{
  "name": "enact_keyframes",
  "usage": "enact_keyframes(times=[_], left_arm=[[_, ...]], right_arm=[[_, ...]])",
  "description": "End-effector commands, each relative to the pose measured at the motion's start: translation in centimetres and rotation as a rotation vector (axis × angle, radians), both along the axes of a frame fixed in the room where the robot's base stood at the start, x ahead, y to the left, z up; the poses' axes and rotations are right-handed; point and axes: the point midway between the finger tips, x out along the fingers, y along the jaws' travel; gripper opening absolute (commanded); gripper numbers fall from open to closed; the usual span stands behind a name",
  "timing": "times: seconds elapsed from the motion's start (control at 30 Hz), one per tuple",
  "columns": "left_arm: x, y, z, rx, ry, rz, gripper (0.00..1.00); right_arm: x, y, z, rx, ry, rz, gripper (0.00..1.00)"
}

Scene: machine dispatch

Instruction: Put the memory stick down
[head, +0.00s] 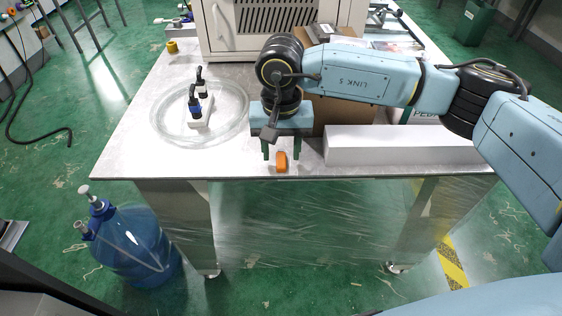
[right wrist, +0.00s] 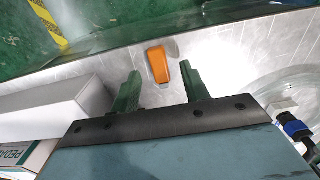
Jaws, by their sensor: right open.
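The orange memory stick (head: 282,162) rests near the front edge of the table (head: 140,140). It also shows in the right wrist view (right wrist: 158,65), lying between and just beyond the tips of the two green fingers. My right gripper (head: 281,150) is open and reaches down over the table, with a gap between the stick and each finger. It also shows in the right wrist view (right wrist: 162,85). My left gripper is not in view.
A long white box (head: 385,145) lies right of my right gripper, with a brown carton (head: 345,112) behind. A coil of clear tubing (head: 160,125) with blue-black connectors (head: 195,103) lies to the left. A beige cabinet (head: 225,40) stands behind. The front left tabletop is clear.

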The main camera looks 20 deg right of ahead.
Motion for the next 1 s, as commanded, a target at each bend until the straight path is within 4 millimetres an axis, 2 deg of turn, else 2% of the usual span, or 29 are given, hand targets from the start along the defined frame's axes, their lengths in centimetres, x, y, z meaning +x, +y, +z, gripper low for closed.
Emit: enact_keyframes(times=[0.1, 0.37, 0.7, 1.0], left_arm=[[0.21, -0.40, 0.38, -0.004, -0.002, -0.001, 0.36], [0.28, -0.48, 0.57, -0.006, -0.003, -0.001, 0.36], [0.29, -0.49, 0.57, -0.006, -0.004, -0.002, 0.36], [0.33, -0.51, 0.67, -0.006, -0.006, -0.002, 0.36]], right_arm=[[-0.01, 0.02, -1.19, 0.001, 0.001, 0.000, 0.45], [0.02, 0.02, -1.30, 0.002, -0.001, 0.001, 0.45], [0.02, 0.02, -1.26, 0.002, -0.002, 0.001, 0.01], [0.05, 0.04, -0.85, 0.001, -0.002, 0.000, 0.00]])
